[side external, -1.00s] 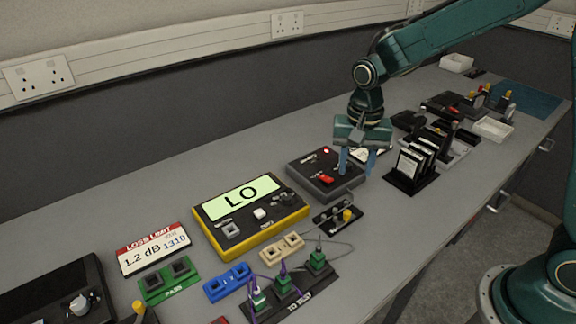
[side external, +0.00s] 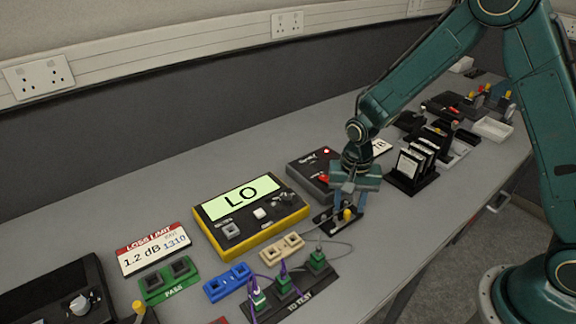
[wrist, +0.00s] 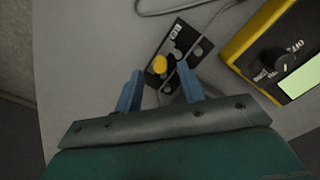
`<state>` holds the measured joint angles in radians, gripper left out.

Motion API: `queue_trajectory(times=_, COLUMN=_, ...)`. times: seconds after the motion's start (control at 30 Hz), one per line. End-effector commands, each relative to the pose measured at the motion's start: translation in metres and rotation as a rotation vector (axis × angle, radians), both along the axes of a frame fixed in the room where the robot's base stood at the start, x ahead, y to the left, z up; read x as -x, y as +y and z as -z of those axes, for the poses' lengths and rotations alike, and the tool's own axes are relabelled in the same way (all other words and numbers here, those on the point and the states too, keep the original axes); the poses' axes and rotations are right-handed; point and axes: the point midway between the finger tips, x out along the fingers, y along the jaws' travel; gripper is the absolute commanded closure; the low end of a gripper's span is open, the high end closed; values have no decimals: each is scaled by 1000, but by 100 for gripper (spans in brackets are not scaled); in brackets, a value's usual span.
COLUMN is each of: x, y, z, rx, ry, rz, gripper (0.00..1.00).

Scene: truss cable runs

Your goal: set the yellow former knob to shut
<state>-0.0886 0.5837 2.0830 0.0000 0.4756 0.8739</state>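The yellow former knob (side external: 347,214) stands on a small black plate (side external: 324,220) near the bench's front edge. In the wrist view the yellow knob (wrist: 159,64) shows from above on the black plate (wrist: 182,44), with a grey cable passing over the plate. My gripper (side external: 345,215) is just above the plate in the side view. In the wrist view my gripper (wrist: 160,88) has its two blue fingers spread apart. The knob lies ahead of the gap between the fingertips, and nothing is held. The plate's marking is too small to read.
The yellow-edged meter (side external: 250,216) reading LO stands left of the plate. A dark box with a red switch (side external: 310,172) is behind my gripper. Green connectors (side external: 318,262) with cables sit in front. A black card rack (side external: 412,172) stands to the right.

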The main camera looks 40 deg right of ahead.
Motion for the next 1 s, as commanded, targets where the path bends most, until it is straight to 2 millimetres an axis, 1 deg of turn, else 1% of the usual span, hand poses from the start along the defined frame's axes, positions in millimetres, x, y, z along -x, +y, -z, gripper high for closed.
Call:
queue_trajectory(times=0.03, x=0, y=0, z=6, rx=1, ry=2, rz=0, gripper=60)
queue_trajectory(times=0.1, x=0, y=0, z=12, rx=1, ry=2, rz=0, gripper=60)
queue_trajectory(times=0.23, x=0, y=0, z=20, rx=0, ry=1, rz=0, gripper=60)
queue_trajectory(times=0.4, x=0, y=0, z=23, rx=0, ry=0, rz=0, gripper=60)
queue_trajectory(times=0.63, x=0, y=0, z=23, rx=-1, ry=-1, rz=0, gripper=60)
queue_trajectory(times=0.83, x=0, y=0, z=23, rx=0, ry=0, rz=0, gripper=100)
queue_trajectory(times=1.0, x=0, y=0, z=23, rx=1, ry=-1, rz=0, gripper=100)
